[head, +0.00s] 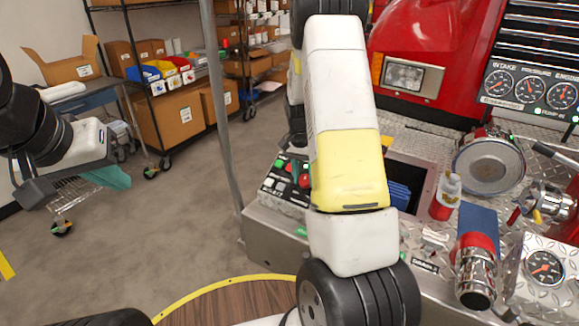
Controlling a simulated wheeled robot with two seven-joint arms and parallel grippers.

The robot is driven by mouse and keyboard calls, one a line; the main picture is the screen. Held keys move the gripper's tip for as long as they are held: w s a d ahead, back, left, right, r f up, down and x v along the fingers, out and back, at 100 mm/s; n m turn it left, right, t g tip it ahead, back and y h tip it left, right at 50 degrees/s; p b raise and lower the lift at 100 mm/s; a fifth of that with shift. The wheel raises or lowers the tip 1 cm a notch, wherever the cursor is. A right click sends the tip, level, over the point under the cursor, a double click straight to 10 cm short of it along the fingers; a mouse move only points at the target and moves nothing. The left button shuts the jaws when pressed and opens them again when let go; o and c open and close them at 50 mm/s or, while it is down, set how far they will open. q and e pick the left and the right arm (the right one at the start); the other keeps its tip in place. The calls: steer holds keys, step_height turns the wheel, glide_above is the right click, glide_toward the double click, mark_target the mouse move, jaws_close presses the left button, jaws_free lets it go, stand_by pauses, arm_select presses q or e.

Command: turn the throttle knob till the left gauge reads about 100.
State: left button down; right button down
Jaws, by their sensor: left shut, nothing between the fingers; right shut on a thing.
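A gauge panel (533,93) on the right carries a row of dials; the leftmost dial (499,83) sits under the word INTAKE. Its needle is too small to read. I cannot make out the throttle knob; my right arm crosses the middle of the view and covers part of the bumper. My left gripper (65,172) is at the far left, shut and empty, over the floor near a wire cart and far from the panel.
A box with red and green buttons (286,185) stands left of my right arm. A bottle (446,196), a chrome nozzle (475,272), a capped inlet (488,163) and a separate gauge (545,268) crowd the bumper's right. Shelving (205,72) stands behind; the left floor is open.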

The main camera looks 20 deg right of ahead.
mark_target(301, 179)
steer(key=shift+n, duration=0.3)
steer(key=c, duration=0.9)
jaws_free()
steer(key=shift+o, duration=0.2)
steer(key=shift+w+a+r, duration=0.1)
steer(key=shift+r, duration=1.2)
steer(key=shift+w+a+r, duration=0.15)
steer(key=shift+r, duration=1.15)
steer(key=shift+w+a+r, duration=0.1)
steer(key=shift+r, duration=1.2)
steer(key=shift+r, duration=0.1)
steer(key=s+a+r+n+t+y, duration=0.15)
steer(key=s+a+r, duration=0.3)
steer(key=r, duration=0.45)
steer(key=s+a+r+n+t, duration=0.1)
steer(key=s+a+r+n, duration=0.1)
steer(key=s, duration=0.4)
steer(key=s+a+r+n+t+y, duration=0.1)
steer(key=s+a+r+n+t, duration=0.1)
steer(key=s, duration=0.5)
steer(key=s+a+r+n+t, duration=0.2)
steer(key=s+a+r+n, duration=0.1)
steer(key=s+r, duration=0.3)
steer(key=shift+s+a, duration=0.45)
steer(key=shift+s, duration=0.15)
